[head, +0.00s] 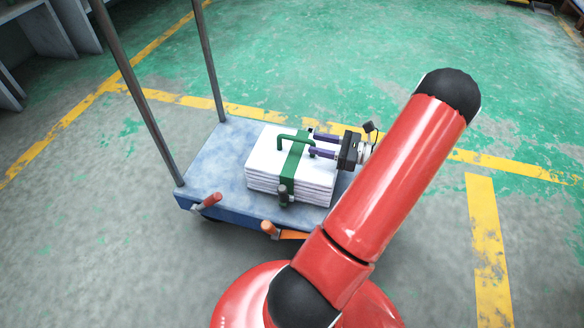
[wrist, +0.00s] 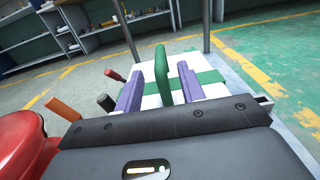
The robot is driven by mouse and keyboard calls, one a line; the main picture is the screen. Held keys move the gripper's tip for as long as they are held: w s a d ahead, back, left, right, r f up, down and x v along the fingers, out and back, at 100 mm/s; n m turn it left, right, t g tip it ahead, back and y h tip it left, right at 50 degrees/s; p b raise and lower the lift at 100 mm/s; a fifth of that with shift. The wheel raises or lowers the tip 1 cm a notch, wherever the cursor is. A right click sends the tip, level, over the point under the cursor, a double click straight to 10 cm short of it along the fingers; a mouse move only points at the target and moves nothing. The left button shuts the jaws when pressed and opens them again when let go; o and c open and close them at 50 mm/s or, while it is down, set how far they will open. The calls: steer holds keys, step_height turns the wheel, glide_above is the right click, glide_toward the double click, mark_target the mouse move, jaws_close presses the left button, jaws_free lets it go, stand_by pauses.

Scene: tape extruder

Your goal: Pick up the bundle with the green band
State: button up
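The bundle (head: 265,160) is a stack of white sheets lying flat on a blue cart. A green band (head: 293,160) runs over its top, with a raised green handle (head: 290,136). My gripper (head: 311,143) is at the bundle's right side, its two purple fingers pointing left over the top at the handle. In the wrist view the green handle (wrist: 161,72) stands between the spread fingers of my gripper (wrist: 159,72), with a visible gap on each side. The gripper is open and holds nothing. The band also shows on the bundle's top there (wrist: 209,77).
The blue cart (head: 215,160) has two tall grey posts (head: 150,110) at its left end. Red (head: 211,200), orange (head: 269,227) and dark (head: 284,192) handle-like pieces stick up along its near side. Shelves (wrist: 70,35) stand far off. The green floor behind is clear.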

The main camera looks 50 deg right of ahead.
steer(key=b, duration=0.1)
glide_above(295, 159)
steer(key=d, duration=0.3)
steer(key=shift+w+a+f, duration=0.1)
steer(key=shift+a, duration=0.05)
jaws_close()
stand_by(1.0)
